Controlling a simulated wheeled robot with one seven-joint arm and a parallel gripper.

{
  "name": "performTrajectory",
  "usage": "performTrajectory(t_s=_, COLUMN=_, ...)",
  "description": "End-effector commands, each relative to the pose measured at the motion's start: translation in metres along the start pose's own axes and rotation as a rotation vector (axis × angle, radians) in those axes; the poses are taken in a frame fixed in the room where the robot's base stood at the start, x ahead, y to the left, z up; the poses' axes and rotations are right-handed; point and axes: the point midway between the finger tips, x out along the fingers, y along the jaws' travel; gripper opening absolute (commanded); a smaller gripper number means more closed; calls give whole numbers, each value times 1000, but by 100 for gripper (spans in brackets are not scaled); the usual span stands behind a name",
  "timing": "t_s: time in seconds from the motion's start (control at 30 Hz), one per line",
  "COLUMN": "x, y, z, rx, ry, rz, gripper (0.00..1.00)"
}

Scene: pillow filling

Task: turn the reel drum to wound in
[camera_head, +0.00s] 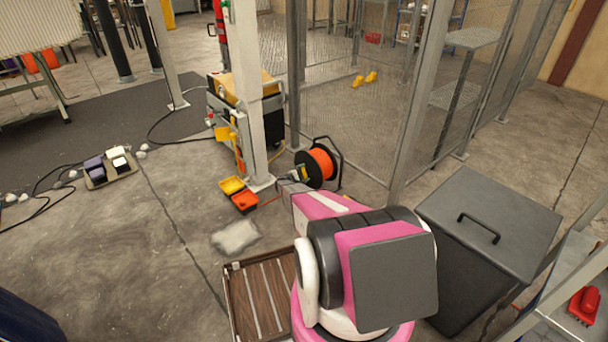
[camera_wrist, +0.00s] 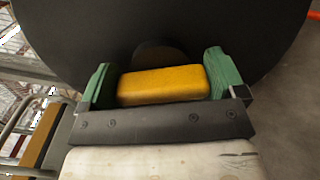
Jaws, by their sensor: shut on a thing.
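The reel (camera_head: 321,164) stands on the floor near the metal post, with a black side disc, an orange winding and a black frame. Its black disc (camera_wrist: 230,32) fills the upper part of the wrist view. A yellow handle (camera_wrist: 162,85) sits in front of the disc. My gripper (camera_wrist: 160,74), with green finger pads, is shut on the yellow handle, one pad at each end. In the head view my gripper (camera_head: 297,174) is at the left side of the reel, partly hidden by my arm. I cannot tell the drum's turned position.
A yellow and an orange tray (camera_head: 238,190) lie on the floor left of the reel. A grey post (camera_head: 247,90) and mesh fence (camera_head: 330,95) stand close behind. A grey lidded bin (camera_head: 490,225) is at right, a slatted brown crate (camera_head: 258,295) in front.

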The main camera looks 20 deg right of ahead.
Motion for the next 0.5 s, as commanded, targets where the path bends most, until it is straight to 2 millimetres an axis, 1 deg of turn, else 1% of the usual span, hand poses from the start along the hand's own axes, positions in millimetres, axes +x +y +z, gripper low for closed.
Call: performTrajectory(t_s=0.5, x=-1, y=-3, z=0, rx=489, ry=-1, rz=0, gripper=47)
